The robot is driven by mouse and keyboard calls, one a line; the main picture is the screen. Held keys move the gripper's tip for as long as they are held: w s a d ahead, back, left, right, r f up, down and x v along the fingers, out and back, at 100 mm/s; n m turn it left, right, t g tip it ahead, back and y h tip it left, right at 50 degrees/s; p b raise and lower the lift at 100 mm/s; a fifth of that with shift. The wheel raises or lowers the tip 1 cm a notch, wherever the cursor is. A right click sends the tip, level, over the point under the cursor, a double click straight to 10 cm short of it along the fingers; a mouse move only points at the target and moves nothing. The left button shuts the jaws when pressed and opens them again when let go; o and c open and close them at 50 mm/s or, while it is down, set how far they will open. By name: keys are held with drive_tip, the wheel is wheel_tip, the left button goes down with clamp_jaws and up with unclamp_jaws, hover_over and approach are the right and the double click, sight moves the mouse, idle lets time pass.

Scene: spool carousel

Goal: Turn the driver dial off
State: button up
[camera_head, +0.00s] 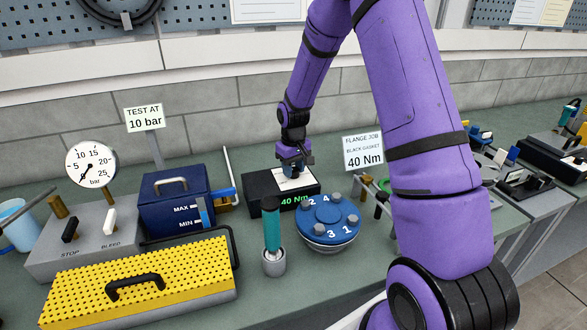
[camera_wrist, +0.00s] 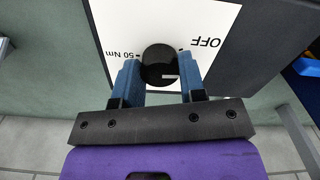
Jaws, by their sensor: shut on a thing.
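The driver box (camera_head: 260,190) is a black box on the bench with a white dial plate on top and a green "40 Nm" readout (camera_head: 294,200) on its front. The dial is a round black knob (camera_wrist: 159,58) on the white plate (camera_wrist: 118,22). The plate shows "OFF" to the right of the knob and "50 Nm" to the left in the wrist view, both upside down. My gripper (camera_wrist: 160,75) is over the dial with its blue fingers on both sides, shut on the knob. In the head view my gripper (camera_head: 293,165) hides the knob.
A blue numbered flange (camera_head: 325,222) stands just in front of the box. A teal-handled tool (camera_head: 271,228) stands in a holder to the left. A "FLANGE JOB 40 Nm" sign (camera_head: 363,153) is behind, right. A blue tank (camera_head: 172,200) and yellow perforated case (camera_head: 140,285) lie left.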

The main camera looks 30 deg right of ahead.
drive_tip(key=n, duration=0.4)
drive_tip(key=shift+n, duration=0.4)
idle(0.4)
drive_tip(key=o, duration=0.9)
wheel_tip(320, 180, up, 11)
drive_tip(key=shift+f, duration=0.1)
idle(0.4)
